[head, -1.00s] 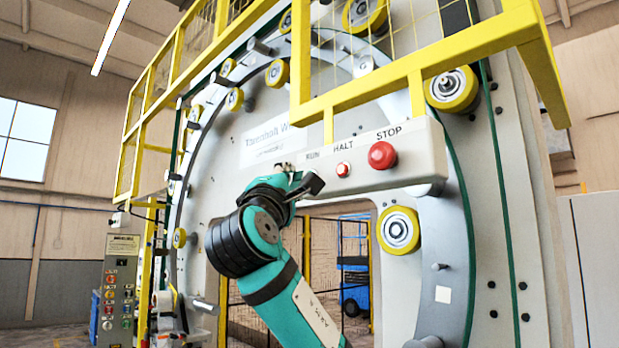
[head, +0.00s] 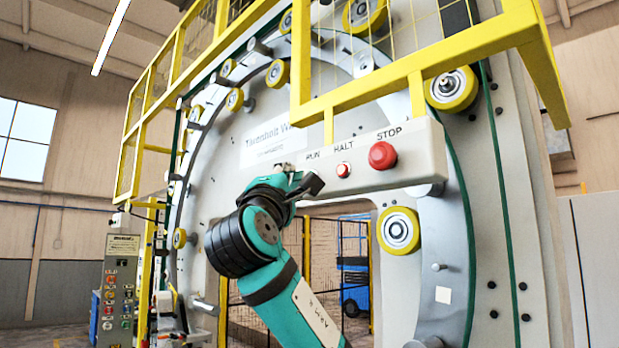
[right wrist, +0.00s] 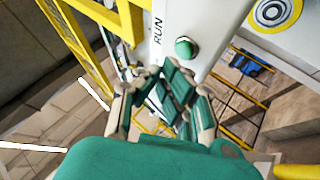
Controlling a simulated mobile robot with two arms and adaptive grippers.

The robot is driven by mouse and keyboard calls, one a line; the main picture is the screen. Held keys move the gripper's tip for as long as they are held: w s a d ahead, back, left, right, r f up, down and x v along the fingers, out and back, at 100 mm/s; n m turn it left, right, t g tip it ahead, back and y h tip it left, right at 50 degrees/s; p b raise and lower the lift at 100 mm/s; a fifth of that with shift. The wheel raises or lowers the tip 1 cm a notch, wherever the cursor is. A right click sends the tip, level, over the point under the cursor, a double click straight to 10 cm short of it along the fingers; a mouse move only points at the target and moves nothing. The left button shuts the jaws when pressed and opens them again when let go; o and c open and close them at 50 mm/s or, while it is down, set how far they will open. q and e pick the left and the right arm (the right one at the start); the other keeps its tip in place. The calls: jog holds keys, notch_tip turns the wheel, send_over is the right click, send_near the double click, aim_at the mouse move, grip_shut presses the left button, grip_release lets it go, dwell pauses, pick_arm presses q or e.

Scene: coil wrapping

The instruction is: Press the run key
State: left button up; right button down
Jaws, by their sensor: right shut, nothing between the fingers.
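The run key, a round green button (right wrist: 185,47), sits on the light grey control bar (head: 424,152) beside the word RUN. In the head view it is hidden behind my right gripper (head: 312,184), which is just below the RUN label (head: 313,154). In the right wrist view my right gripper (right wrist: 163,73) is shut and empty. Its fingertips appear close beside the green key, with a small gap in the picture; contact cannot be told. My left gripper is not in view.
A small red HALT button (head: 343,170) and a larger red STOP button (head: 382,155) are on the same bar, to the right. A yellow guard frame (head: 370,95) is above it. A yellow-rimmed roller (head: 398,231) is below. A separate button panel (head: 118,290) stands at far left.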

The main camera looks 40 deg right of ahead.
jog(key=shift+d, duration=0.15)
jog(key=shift+d, duration=0.3)
